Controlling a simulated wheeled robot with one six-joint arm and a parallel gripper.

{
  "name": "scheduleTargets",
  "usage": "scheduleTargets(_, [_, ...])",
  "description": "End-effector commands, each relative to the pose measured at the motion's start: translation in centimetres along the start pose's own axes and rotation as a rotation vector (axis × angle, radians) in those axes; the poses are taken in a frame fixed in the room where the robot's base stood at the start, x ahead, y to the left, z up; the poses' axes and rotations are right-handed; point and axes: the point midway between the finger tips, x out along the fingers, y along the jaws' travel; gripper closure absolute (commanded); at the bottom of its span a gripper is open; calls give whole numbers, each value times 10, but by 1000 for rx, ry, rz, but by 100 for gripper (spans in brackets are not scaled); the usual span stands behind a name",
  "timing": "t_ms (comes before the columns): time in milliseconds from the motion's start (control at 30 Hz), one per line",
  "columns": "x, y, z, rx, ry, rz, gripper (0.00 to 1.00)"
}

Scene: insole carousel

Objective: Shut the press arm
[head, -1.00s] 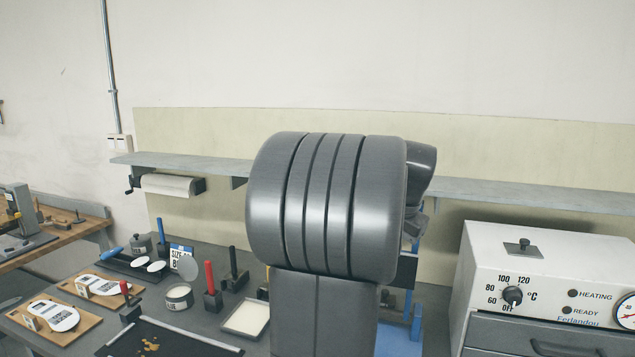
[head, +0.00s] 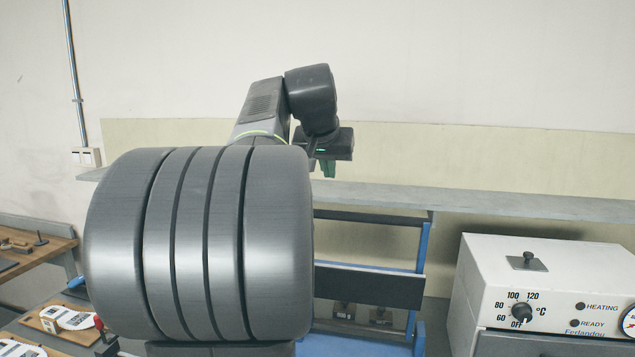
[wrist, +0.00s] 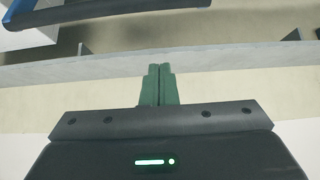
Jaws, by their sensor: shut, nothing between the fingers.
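The press (head: 422,260) is a blue frame with a dark upper bar (head: 366,218) and a black panel (head: 370,287) below it. It stands right of centre in the head view, and its left side is hidden behind my arm. I cannot tell for certain which part is the press arm. My gripper (head: 329,172) is above the upper bar and apart from it. In the wrist view my gripper (wrist: 158,68) has its green fingers together and empty. A dark blue-edged bar (wrist: 70,14), probably of the press, shows at that view's upper left.
A grey wall shelf (head: 500,201) runs behind the press. A white heating unit (head: 560,262) with a dial stands at the right. Boards with insoles (head: 70,320) lie at lower left. My arm hides much of the bench.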

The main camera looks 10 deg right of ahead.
Motion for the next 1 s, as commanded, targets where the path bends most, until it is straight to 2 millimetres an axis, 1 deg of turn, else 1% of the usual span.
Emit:
scheduleTargets(167, [33,0,0,1,-6,2,100])
scheduleTargets(433, [93,0,0,1,-6,1,100])
scheduleTargets(500, [84,0,11,0,0,-1,100])
scheduleTargets(700, [78,0,30,1,-1,-1,100])
scheduleTargets(833, [76,0,37,0,-2,-1,100])
scheduleTargets(1000, [76,0,39,1,-1,-1,100])
